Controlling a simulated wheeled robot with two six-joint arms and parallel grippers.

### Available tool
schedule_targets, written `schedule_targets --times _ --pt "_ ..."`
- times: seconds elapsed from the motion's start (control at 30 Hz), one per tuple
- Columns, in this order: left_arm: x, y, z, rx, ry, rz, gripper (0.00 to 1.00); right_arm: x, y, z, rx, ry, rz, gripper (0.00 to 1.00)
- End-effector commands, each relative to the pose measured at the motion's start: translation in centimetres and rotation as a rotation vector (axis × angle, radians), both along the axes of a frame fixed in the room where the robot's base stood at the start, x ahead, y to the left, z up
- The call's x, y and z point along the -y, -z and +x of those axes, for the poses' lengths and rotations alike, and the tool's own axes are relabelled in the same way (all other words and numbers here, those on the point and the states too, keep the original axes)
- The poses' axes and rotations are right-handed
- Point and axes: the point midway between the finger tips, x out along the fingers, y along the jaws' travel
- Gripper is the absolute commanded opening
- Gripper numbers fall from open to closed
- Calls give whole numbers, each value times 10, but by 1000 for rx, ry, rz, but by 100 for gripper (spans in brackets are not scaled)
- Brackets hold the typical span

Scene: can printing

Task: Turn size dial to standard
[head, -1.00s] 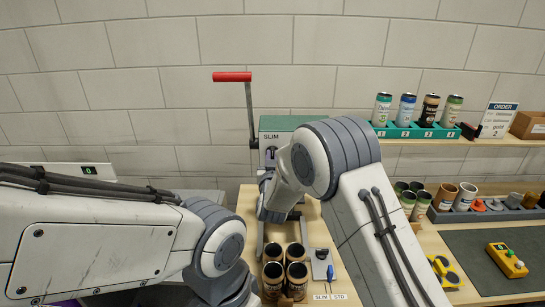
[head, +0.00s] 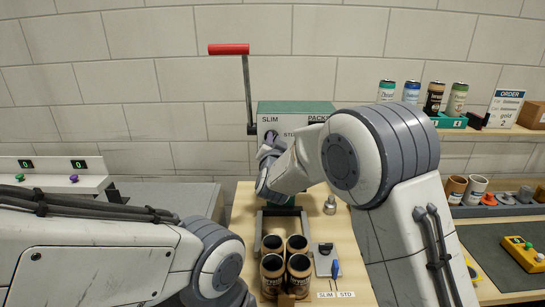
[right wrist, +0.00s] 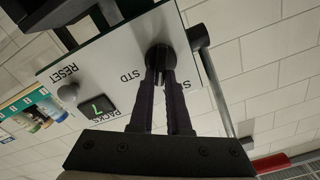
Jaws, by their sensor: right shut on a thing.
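The packing machine with a green top (head: 290,106) and a pale front panel stands at the back of the wooden table. Its panel carries SLIM, STD and PACKS labels. The black round size dial (right wrist: 159,57) shows in the right wrist view between the STD label and a label starting with S. My right gripper (right wrist: 163,75) is shut on the dial, with its dark fingers on either side of it. The fingers hide much of the dial, so I cannot tell its setting. In the head view my right gripper (head: 270,148) is at the panel. My left gripper is out of view.
A red-handled lever (head: 229,49) rises at the machine's left. A PACKS display (right wrist: 98,106) and RESET knob (right wrist: 68,92) sit on the panel. Several dark cans (head: 272,272) stand in front, near SLIM and STD tags (head: 336,295). A shelf with cans (head: 433,98) is at right.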

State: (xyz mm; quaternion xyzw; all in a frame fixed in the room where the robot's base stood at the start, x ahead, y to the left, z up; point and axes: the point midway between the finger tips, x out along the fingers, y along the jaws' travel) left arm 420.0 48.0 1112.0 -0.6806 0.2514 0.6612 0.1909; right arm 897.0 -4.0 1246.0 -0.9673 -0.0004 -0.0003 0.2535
Motion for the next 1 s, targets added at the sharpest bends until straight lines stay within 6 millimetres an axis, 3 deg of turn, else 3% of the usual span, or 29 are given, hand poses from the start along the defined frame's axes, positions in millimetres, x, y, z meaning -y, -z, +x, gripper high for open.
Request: schedule_targets --times 0.03,0.4,0.7,1.0 --pt "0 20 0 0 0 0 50 1 9 0 3 1 46 0" --pt "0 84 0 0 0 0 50 4 11 0 2 0 398 0" --pt "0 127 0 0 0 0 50 6 13 0 0 0 680 0" --pt "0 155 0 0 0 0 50 7 13 0 0 1 911 0"
